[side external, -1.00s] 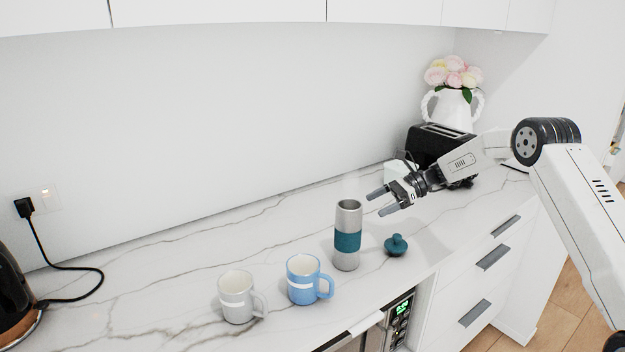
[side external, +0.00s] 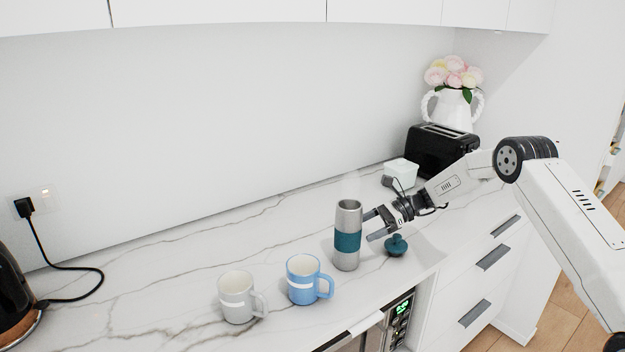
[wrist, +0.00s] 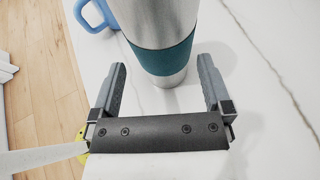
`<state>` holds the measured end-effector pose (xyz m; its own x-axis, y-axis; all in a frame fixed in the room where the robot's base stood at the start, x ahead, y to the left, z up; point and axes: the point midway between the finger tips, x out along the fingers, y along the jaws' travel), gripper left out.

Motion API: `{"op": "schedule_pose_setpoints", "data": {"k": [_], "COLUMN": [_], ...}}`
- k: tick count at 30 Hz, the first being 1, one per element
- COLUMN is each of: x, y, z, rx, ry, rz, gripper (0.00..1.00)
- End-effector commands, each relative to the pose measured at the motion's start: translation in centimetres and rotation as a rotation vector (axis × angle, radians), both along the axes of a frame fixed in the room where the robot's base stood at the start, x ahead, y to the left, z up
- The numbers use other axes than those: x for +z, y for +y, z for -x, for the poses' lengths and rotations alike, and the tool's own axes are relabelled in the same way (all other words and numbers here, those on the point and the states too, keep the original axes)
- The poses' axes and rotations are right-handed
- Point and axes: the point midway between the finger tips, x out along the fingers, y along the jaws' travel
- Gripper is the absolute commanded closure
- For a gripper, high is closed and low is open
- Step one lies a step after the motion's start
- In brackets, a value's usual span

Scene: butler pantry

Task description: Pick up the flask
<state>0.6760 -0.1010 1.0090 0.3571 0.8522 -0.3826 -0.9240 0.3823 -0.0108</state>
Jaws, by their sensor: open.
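The flask (side external: 347,220) is a tall silver cylinder with a teal band, standing upright and without its lid on the marble counter. My gripper (side external: 368,226) is open and empty, just to the right of the flask in the side view, at about the height of its band. In the wrist view the flask (wrist: 162,60) stands ahead, roughly between my gripper's two fingers (wrist: 162,72). I cannot tell whether the fingers touch it. The teal lid (side external: 396,245) lies on the counter to the right of the flask, below my gripper.
A blue mug (side external: 303,280) and a grey mug (side external: 237,297) stand left of the flask. A black toaster (side external: 440,150), a small white container (side external: 401,173) and a white vase with flowers (side external: 455,108) stand at the back right. The counter's front edge is close by.

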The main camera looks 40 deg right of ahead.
Motion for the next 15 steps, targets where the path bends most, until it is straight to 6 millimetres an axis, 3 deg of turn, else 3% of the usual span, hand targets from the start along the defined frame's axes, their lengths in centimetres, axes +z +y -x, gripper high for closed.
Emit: {"op": "schedule_pose_setpoints", "data": {"k": [7, 15], "x": [-0.4, -1.7], "y": [0.7, 3.2], "z": [-0.4, -1.5], "rx": [0.001, 0.001], "ry": [0.000, 0.000], "rz": [0.000, 0.000], "gripper": [0.00, 0.00]}}
